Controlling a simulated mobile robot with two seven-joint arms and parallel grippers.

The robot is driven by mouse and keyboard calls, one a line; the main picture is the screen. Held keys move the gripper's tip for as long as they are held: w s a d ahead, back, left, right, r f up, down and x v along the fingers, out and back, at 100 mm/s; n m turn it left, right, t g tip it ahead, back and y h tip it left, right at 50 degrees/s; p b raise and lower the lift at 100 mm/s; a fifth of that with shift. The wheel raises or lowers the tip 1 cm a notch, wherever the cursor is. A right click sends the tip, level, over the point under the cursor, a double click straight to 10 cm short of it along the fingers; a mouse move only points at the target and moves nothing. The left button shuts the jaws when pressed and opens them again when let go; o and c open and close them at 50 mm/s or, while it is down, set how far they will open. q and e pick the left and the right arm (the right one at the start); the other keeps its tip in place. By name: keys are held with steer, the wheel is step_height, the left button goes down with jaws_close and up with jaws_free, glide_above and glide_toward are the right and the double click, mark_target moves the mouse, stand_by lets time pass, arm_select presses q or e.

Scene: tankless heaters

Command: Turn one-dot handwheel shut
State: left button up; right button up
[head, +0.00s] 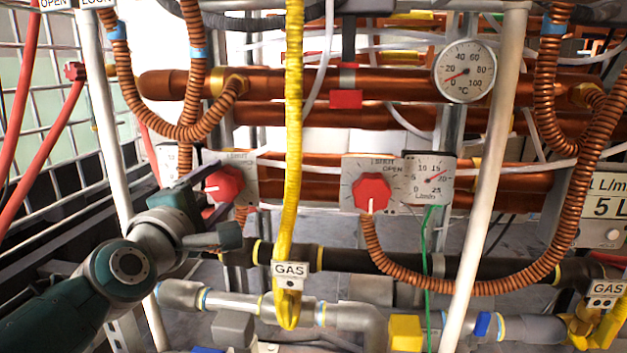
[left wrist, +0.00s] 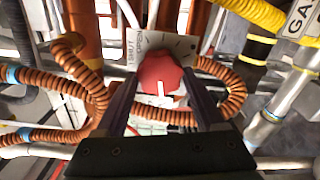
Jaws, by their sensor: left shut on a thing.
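A red faceted handwheel (head: 226,183) sits on a white plate with partly hidden lettering at centre left. My left gripper (head: 207,193) is shut on this handwheel, coming at it from the left. In the left wrist view the same red handwheel (left wrist: 160,72) is between the two dark fingers, and its white mark points toward the gripper. A second red handwheel (head: 373,192) is on a plate marked SHUT and OPEN, its white mark pointing down. I cannot make out dots on either wheel. My right gripper is not in view.
A flow gauge (head: 431,179) is beside the second wheel, and a thermometer dial (head: 465,71) is above it. A yellow gas hose (head: 292,130) hangs between the wheels. Corrugated copper hoses (head: 193,110) loop nearby. White posts (head: 490,180) stand in front.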

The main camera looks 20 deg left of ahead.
arm_select(q)
steer(key=m+p, duration=0.1)
steer(key=m, duration=0.1)
steer(key=m+p, duration=0.1)
steer(key=m, duration=0.2)
steer(key=shift+r+m, duration=0.2)
steer(key=shift+m, duration=0.1)
steer(key=m+p, duration=0.1)
steer(key=m, duration=0.3)
steer(key=m+p, duration=0.1)
steer(key=m, duration=0.4)
steer(key=shift+p, duration=0.3)
steer(key=m, duration=0.4)
steer(key=shift+d+m+p, duration=0.1)
steer(key=shift+m+p, duration=0.25)
steer(key=shift+m, duration=0.05)
steer(key=o, duration=1.1)
